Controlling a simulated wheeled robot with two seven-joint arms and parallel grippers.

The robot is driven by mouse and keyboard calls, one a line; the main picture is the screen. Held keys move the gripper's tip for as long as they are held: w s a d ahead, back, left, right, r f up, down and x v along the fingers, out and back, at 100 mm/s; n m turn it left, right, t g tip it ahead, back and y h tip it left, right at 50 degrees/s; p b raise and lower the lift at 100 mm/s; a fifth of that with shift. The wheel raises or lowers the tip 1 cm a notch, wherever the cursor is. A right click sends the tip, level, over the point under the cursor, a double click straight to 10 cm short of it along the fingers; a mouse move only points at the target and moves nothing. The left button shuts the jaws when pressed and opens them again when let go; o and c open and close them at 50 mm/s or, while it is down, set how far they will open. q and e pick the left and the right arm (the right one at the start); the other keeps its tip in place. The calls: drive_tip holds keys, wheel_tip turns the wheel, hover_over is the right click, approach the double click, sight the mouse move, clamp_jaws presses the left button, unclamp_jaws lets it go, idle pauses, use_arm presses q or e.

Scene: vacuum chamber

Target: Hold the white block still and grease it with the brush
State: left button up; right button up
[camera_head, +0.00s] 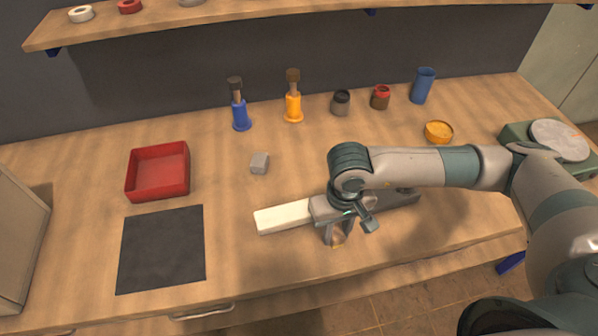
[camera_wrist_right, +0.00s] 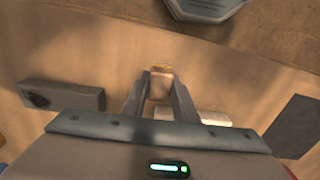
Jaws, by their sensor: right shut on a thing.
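A corner of the white block (camera_wrist_right: 215,118) also shows in the right wrist view. Two brush-like tools, blue (camera_head: 240,116) and orange (camera_head: 293,104), stand upright at the back. My left gripper is not visible.
A red tray (camera_head: 130,187), a dark mat (camera_head: 162,250) and a small grey cube (camera_head: 260,163) are on the left. Jars (camera_head: 341,103), a blue cup (camera_head: 422,86) and a yellow bowl (camera_head: 438,132) stand back right. A shelf (camera_head: 230,20) overhangs the back.

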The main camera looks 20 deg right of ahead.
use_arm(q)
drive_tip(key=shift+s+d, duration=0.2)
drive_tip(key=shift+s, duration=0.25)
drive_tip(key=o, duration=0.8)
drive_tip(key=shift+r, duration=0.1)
use_arm(e)
drive_tip(key=shift+w+r, duration=0.1)
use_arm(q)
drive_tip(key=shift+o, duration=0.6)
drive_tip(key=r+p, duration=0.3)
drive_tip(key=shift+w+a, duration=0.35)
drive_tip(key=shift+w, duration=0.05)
use_arm(e)
drive_tip(key=w+a+r+n, duration=0.4)
drive_tip(key=w+r+n, duration=0.1)
drive_tip(key=w+r, duration=0.4)
drive_tip(key=shift+w, duration=0.8)
